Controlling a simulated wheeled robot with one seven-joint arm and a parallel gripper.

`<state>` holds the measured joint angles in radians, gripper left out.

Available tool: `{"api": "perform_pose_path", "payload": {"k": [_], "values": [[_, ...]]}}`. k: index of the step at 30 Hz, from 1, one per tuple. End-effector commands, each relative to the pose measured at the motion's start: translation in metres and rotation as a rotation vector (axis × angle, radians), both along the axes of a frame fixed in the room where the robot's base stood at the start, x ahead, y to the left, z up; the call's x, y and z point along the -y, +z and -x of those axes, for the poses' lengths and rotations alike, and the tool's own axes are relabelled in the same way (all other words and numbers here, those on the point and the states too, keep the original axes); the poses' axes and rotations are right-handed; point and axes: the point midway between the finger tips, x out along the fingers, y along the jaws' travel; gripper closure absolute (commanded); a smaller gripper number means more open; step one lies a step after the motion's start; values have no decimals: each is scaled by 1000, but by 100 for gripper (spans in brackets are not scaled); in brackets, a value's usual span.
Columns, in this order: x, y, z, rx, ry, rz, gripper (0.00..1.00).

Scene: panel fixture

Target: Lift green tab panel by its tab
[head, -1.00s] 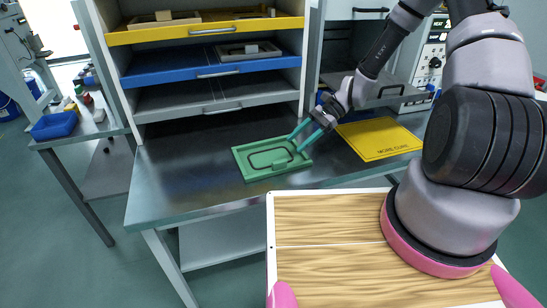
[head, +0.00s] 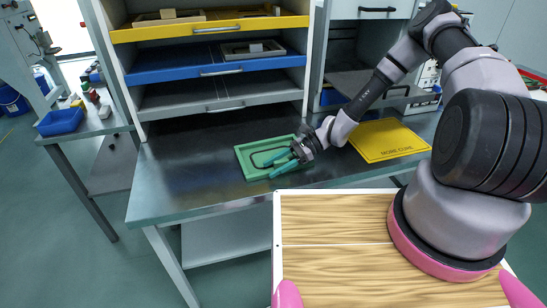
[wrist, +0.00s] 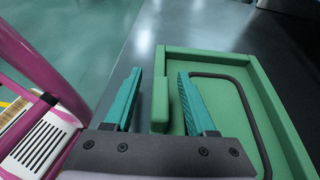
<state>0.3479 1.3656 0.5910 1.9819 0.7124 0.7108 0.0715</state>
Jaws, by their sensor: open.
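The green tab panel (head: 247,152) lies flat on the dark metal bench, with a raised rim and a dark loop outline inside. It also fills the right of the wrist view (wrist: 262,62). Its upright green tab (wrist: 160,102) stands on the panel's left edge in the wrist view. My gripper (head: 267,171) is open at the panel's near side in the head view, where its fingers hide the tab. In the wrist view my gripper (wrist: 159,73) has one teal finger on each side of the tab. A gap shows left of the tab; the right finger is closer to it.
A yellow "MORE CURE" mat (head: 388,140) lies right of the panel. A rack with yellow, blue (head: 215,62) and grey drawers stands behind it. The bench left of the panel (head: 190,165) is clear. A wood-topped board (head: 335,215) is in front.

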Motion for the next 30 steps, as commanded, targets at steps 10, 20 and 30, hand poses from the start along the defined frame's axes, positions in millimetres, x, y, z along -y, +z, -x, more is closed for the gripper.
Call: {"api": "perform_pose_path", "payload": {"k": [10,20,30], "values": [[-4,-2,2,0,1,0,63],[-4,-2,2,1,0,1,100],[-4,-2,2,1,0,1,100]]}}
